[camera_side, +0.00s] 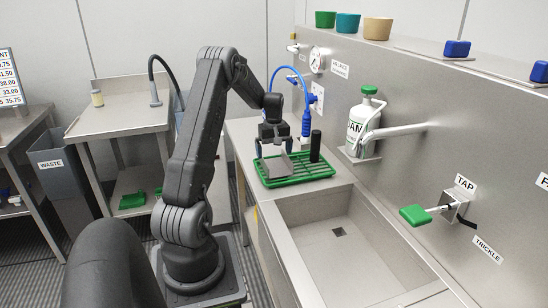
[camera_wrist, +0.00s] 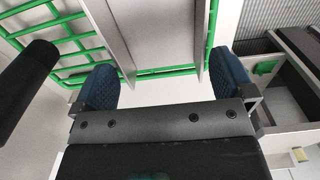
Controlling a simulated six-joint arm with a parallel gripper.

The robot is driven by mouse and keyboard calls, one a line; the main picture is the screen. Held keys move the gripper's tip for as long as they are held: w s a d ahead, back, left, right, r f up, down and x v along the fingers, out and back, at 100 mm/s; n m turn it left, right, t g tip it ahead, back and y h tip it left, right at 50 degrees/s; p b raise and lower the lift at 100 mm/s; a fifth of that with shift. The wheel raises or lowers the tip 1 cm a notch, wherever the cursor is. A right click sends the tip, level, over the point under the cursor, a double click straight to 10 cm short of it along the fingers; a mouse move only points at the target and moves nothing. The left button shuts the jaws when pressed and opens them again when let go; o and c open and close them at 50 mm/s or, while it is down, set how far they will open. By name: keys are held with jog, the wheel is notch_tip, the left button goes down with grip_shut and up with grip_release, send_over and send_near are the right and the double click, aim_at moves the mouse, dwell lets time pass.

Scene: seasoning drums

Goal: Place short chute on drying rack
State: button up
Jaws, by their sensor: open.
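The short chute (camera_wrist: 155,32) is a grey metal channel with raised side walls. In the side view the chute (camera_side: 277,166) lies on the left part of the green wire drying rack (camera_side: 312,174), beside the sink. The rack also shows in the wrist view (camera_wrist: 62,47). My gripper (camera_side: 274,149) is just above the chute's back end. In the wrist view its blue-padded fingers (camera_wrist: 165,85) are open, one on each side of the chute's near end. Whether the pads touch the chute is not clear.
A black cylinder (camera_side: 316,146) stands upright at the rack's back, close to my gripper; it also shows in the wrist view (camera_wrist: 25,72). A blue hose (camera_side: 306,120) hangs behind. The sink basin (camera_side: 335,235) is empty. A soap bottle (camera_side: 365,120) sits on the wall at right.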

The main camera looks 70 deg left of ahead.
aim_at(274, 164)
notch_tip(274, 164, up, 9)
jog(key=w+d+r+m+t, duration=0.1)
jog(key=d+r+m, duration=0.2)
jog(key=d, duration=0.5)
jog(key=w+d+r+m+y, duration=0.15)
jog(key=d+r, duration=0.25)
jog(key=d, duration=0.4)
jog(key=w+d+r+m+t, duration=0.1)
jog(key=d+r+m, duration=0.25)
jog(key=d, duration=0.45)
jog(key=s+d+f+m+t, duration=0.1)
jog(key=s+d+m, duration=0.4)
jog(key=d, duration=0.5)
jog(key=s+d+m+t+h, duration=0.1)
jog(key=s+d+m+t, duration=0.1)
jog(key=s+d+m, duration=0.3)
jog(key=s+d, duration=0.3)
jog(key=d, duration=0.2)
jog(key=shift+f+t, duration=0.3)
jog(key=shift+f, duration=0.05)
jog(key=shift+s+h, duration=0.1)
jog(key=shift+h, duration=0.15)
